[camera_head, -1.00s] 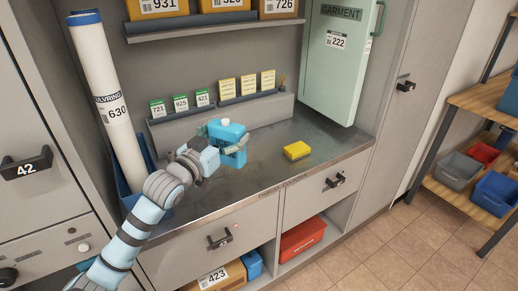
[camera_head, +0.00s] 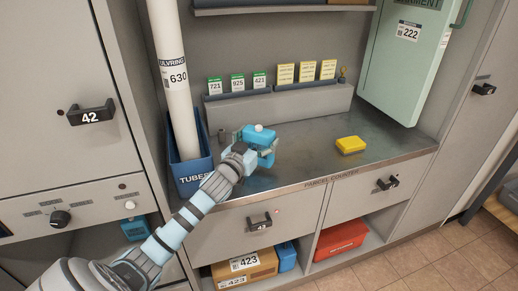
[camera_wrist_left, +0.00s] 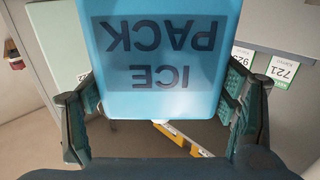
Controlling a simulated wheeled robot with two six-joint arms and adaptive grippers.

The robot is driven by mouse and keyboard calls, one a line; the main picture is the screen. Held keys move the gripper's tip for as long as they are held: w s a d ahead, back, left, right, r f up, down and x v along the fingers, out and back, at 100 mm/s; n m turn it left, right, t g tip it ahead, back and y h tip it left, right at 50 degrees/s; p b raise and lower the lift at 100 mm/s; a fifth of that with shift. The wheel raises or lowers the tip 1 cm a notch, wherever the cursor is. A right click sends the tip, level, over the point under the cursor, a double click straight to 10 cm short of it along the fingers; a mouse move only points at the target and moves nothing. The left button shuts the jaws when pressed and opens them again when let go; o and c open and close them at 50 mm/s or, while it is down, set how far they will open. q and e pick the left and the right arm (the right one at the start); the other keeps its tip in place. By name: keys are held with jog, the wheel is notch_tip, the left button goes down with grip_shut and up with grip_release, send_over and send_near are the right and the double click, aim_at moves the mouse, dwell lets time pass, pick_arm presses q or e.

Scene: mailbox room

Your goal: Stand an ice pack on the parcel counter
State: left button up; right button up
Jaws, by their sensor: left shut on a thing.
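The ice pack (camera_head: 254,135) is a light blue block with a white cap on top. In the head view it is roughly upright over the left part of the parcel counter (camera_head: 300,171). My left gripper (camera_head: 266,153) is shut on it, with fingers on both sides. In the left wrist view the ice pack (camera_wrist_left: 165,50) fills the space between the fingers, its "ICE PACK" lettering upside down. I cannot tell whether its base touches the counter. My right gripper is not in view.
A yellow block (camera_head: 350,145) lies on the counter to the right. A ledge (camera_head: 300,105) with cards runs along the back. A blue tube bin (camera_head: 190,165) holding a tall white tube stands left. A green garment box (camera_head: 405,65) stands at the back right. Bare counter lies between pack and yellow block.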

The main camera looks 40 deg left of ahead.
aim_at(255, 147)
pick_arm(q)
notch_tip(255, 147, down, 2)
jog(key=shift+r, duration=0.1)
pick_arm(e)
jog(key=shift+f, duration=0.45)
pick_arm(q)
jog(key=o, duration=1.4)
jog(key=shift+o, duration=0.2)
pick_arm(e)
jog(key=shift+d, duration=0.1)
pick_arm(q)
jog(key=s, duration=0.2)
jog(key=s+d, duration=0.1)
jog(key=s, duration=0.4)
jog(key=shift+s+d, duration=0.15)
jog(key=shift+s, duration=0.15)
jog(key=shift+w, duration=0.1)
